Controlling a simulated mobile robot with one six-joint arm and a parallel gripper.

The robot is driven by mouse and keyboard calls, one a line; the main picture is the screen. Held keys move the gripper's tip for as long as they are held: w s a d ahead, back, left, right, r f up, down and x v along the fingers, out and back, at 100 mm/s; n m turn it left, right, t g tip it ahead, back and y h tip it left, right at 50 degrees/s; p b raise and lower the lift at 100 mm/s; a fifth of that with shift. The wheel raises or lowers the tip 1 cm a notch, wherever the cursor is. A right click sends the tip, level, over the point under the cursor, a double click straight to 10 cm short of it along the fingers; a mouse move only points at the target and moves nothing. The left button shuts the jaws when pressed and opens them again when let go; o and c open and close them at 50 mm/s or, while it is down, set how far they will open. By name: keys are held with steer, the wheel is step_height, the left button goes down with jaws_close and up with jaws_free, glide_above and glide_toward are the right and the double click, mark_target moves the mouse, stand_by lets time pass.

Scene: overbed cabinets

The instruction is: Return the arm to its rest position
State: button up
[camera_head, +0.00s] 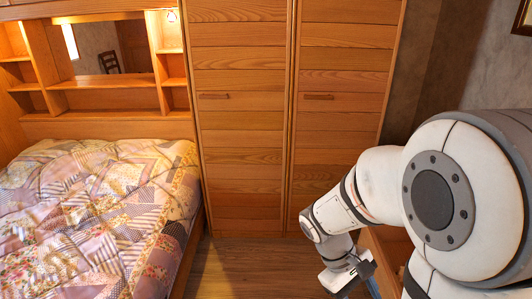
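My white arm reaches in from the right edge of the head view and bends down to the left. My gripper (347,282) is at the low end of the arm, near the bottom edge of the picture, above the wooden floor. It is small, dark and partly cut off by the frame edge, so its fingers cannot be made out. I see nothing held in it, but its tip is hidden.
A bed with a patchwork quilt (95,215) fills the left. Tall wooden wardrobe doors (240,130) with handles stand shut behind. Brown wooden furniture (388,245) lies close behind my forearm. The floor (250,265) between bed and arm is clear.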

steer(key=a+r+m+t+y+p, duration=0.1)
steer(key=a+r+m+t+y, duration=0.1)
steer(key=r, duration=0.4)
steer(key=s+a+r+m+t+y+p, duration=0.1)
steer(key=a+r+m+t+y+p, duration=0.1)
steer(key=r, duration=0.4)
steer(key=a+m+t+y, duration=0.1)
steer(key=t, duration=0.1)
steer(key=shift+s+r+m+t+y, duration=0.15)
steer(key=shift+r+m+t+y, duration=0.15)
steer(key=shift+r+m+t, duration=0.1)
steer(key=shift+c, duration=0.4)
